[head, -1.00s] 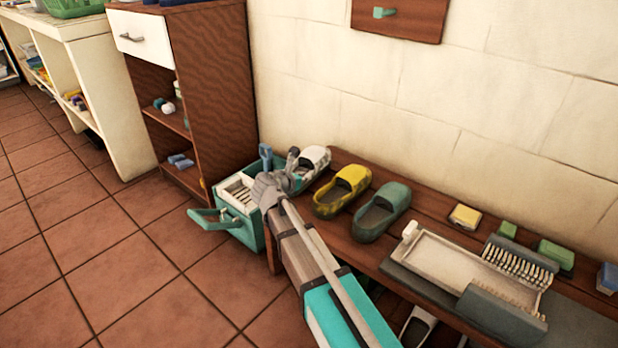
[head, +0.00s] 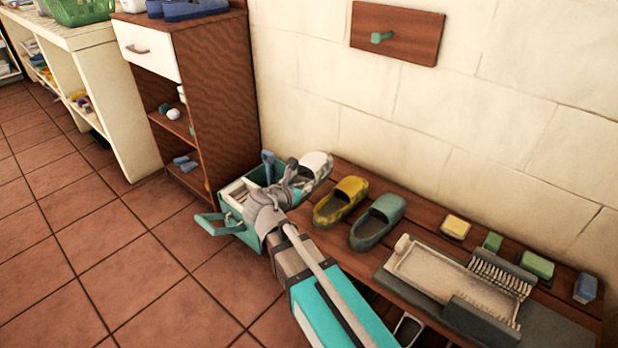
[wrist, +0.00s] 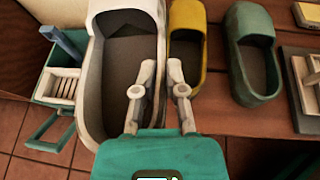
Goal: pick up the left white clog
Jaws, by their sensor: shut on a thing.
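The white clog (head: 321,160) is at the left end of the row of clogs on the wooden bench, toe toward the wall. In the wrist view it is large, with its white rim (wrist: 92,85) and dark inside clear. My gripper (head: 298,172) is shut on the clog's right side wall. In the wrist view my gripper (wrist: 161,72) has one finger inside the opening and one outside, beside the yellow clog (wrist: 186,50). Part of the gripped wall is hidden by the fingers. I cannot tell whether the clog's sole touches the bench.
A green clog (head: 378,220) stands right of the yellow clog. A teal crate (head: 252,240) with a blue-handled item sits left of the bench. A brush tray (head: 440,280) and several soaps or sponges lie to the right. A wooden cabinet (head: 225,110) stands behind left.

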